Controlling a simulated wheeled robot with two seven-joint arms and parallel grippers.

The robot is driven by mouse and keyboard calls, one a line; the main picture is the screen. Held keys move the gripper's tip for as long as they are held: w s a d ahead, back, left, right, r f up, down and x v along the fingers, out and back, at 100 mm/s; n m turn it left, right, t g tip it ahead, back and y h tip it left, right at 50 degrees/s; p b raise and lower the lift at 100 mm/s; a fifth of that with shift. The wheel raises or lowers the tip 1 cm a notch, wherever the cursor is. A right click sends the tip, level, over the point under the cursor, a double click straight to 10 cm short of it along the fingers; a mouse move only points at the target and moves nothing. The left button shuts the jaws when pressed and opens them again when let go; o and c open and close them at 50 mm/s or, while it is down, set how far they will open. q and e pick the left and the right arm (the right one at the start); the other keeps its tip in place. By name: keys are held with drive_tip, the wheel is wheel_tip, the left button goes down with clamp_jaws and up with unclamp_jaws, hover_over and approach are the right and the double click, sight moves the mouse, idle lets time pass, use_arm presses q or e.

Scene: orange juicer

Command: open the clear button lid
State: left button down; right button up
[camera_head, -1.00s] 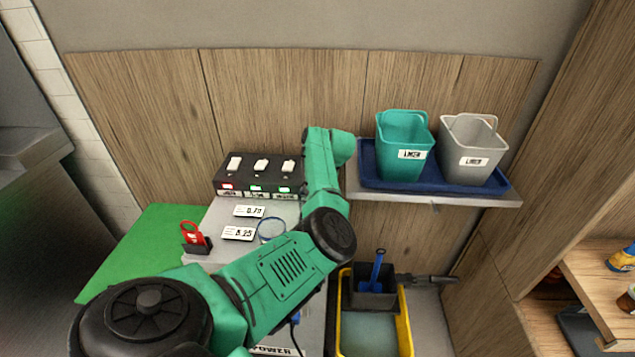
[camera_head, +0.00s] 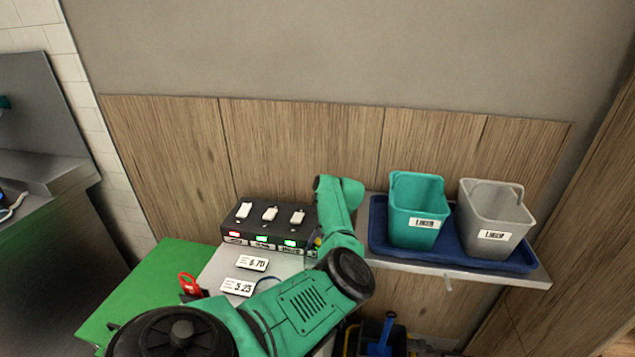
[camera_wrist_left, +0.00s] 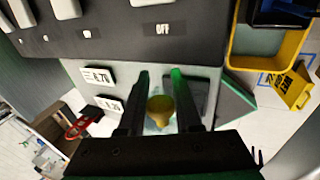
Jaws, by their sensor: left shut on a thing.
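My left gripper (camera_wrist_left: 160,92) is in the wrist view, its two dark, green-edged fingers either side of a yellow round button (camera_wrist_left: 160,112). A pale, see-through rim around the button looks like the clear lid (camera_wrist_left: 150,126); its outline is faint, and I cannot tell how far it is tilted. The fingers are shut on it. In the head view my green left arm hides this gripper and most of the machine top. My right gripper is not in view.
A black switch box (camera_head: 268,227) with several white switches stands behind the price tags (camera_head: 245,272). Teal (camera_head: 416,210) and grey (camera_head: 492,218) bins sit in a blue tray (camera_head: 378,232) on the right shelf. A green panel (camera_head: 160,290) is at left.

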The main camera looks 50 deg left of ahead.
use_arm(q)
drive_tip(key=c, duration=0.8)
unclamp_jaws()
drive_tip(key=shift+s+d+f, duration=0.1)
drive_tip(key=shift+d+f, duration=0.05)
drive_tip(key=shift+f, duration=0.15)
drive_tip(key=shift+c, duration=0.2)
drive_tip(key=shift+o, duration=1.3)
drive_tip(key=shift+r, duration=0.1)
drive_tip(key=b+v, duration=0.3)
drive_tip(key=v, duration=1.1)
drive_tip(key=shift+r+b, duration=0.25)
drive_tip(key=shift+b, duration=0.15)
drive_tip(key=shift+f, duration=0.1)
